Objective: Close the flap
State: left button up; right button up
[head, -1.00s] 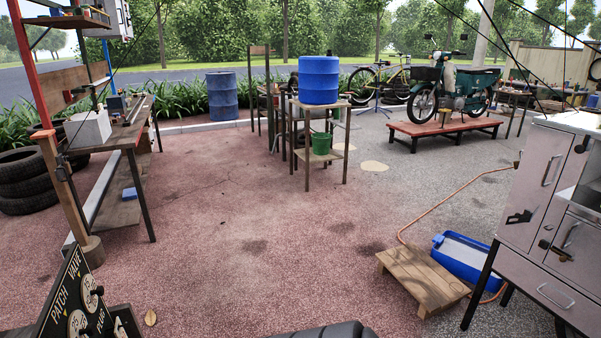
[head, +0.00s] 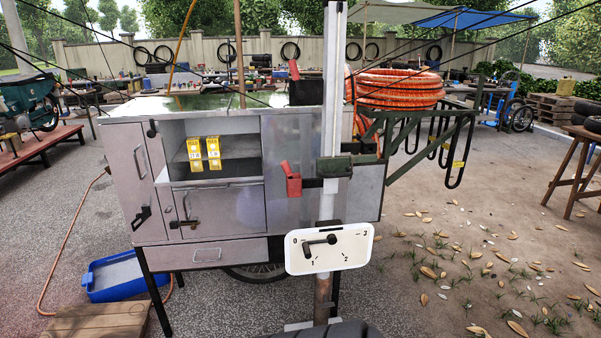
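The metal compressor cart (head: 290,140) stands in the middle of the head view. An open-fronted compartment (head: 240,168) in its upper front holds two yellow boxes (head: 204,153) on a shelf. Below it is a panel (head: 235,205) with a handle and a dark latch, and under that a drawer front (head: 215,254). A tall narrow door (head: 133,175) with a handle and a dark latch is at the left. I cannot tell which of these panels is the flap. Neither of my grippers is in view.
A post carries a white dial plate (head: 329,248) in front of the cart. An orange hose coil (head: 400,86) sits at the cart's upper right. A blue tray (head: 118,277) and wooden pallet (head: 98,322) lie at left. Leaf-strewn ground (head: 460,250) at right is largely open.

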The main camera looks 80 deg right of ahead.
aim_at(178, 174)
jog(key=z, duration=0.4)
jog(key=i+z, duration=0.15)
jog(key=z, duration=0.3)
jog(key=j+z, duration=0.1)
jog(key=z, duration=0.3)
jog(key=i+j+z, duration=0.1)
jog(key=z, duration=0.35)
jog(key=j+z, duration=0.1)
jog(key=z, duration=0.3)
jog(key=j+z, duration=0.1)
jog(key=z, duration=0.35)
jog(key=i, duration=0.05)
